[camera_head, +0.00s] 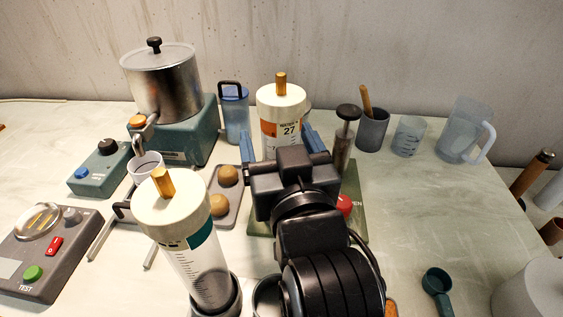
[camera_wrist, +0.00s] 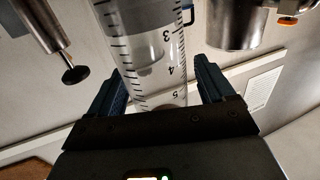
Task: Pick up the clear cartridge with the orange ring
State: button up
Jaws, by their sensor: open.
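The clear cartridge with the orange ring (camera_head: 282,100) stands upright at the back middle, with a white cap, a wooden peg on top and a label reading 27. My gripper (camera_head: 277,133) is open, with one blue finger on each side of it. In the wrist view its clear graduated barrel (camera_wrist: 160,55) stands between the two spread fingers (camera_wrist: 156,72). I cannot tell whether either finger touches it. Its lower part is hidden behind my gripper in the head view.
A similar cartridge with a teal ring (camera_head: 172,212) stands tilted in a dark holder at front left. A steel pot (camera_head: 162,85) on a teal base is behind left. A dark-topped plunger (camera_head: 346,125) stands close on the right.

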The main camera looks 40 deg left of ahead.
jog(key=shift+w+a, duration=0.1)
jog(key=shift+a, duration=0.05)
jog(key=c, duration=1.1)
jog(key=shift+c, duration=1.2)
jog(key=shift+r, duration=0.15)
